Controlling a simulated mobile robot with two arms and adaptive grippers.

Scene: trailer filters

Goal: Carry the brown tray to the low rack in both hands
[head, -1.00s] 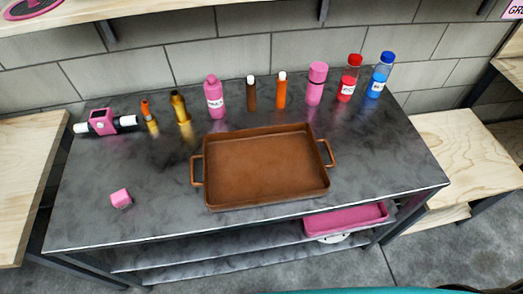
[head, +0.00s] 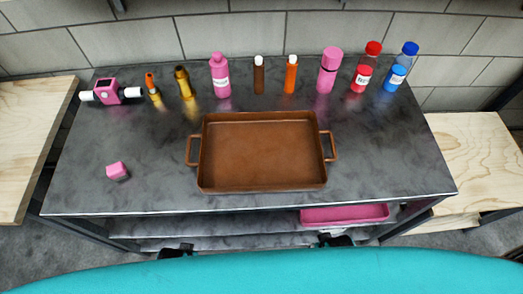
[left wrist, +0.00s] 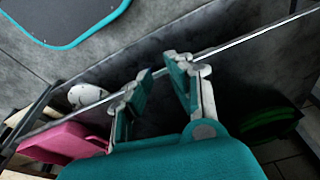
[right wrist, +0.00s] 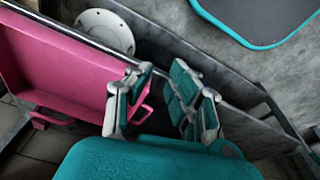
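The brown tray (head: 265,187) is a shallow rectangular pan with a loop handle at each end. It rests flat and empty on the dark bench top, near its front edge. My left gripper (left wrist: 158,66) is open and empty in the left wrist view, with the bench's front edge beyond its fingers. My right gripper (right wrist: 162,68) is open and empty in the right wrist view, near a pink tray (right wrist: 65,65). Both are apart from the brown tray. In the head view, only small dark parts show below the bench front. I cannot tell which surface is the low rack.
Several bottles, including a pink one (head: 221,80), line the back of the bench (head: 390,160). A pink cube (head: 117,171) lies front left and a pink device (head: 106,92) back left. Wooden surfaces stand left (head: 35,130) and right (head: 475,160). A pink tray (head: 345,215) sits below the bench top.

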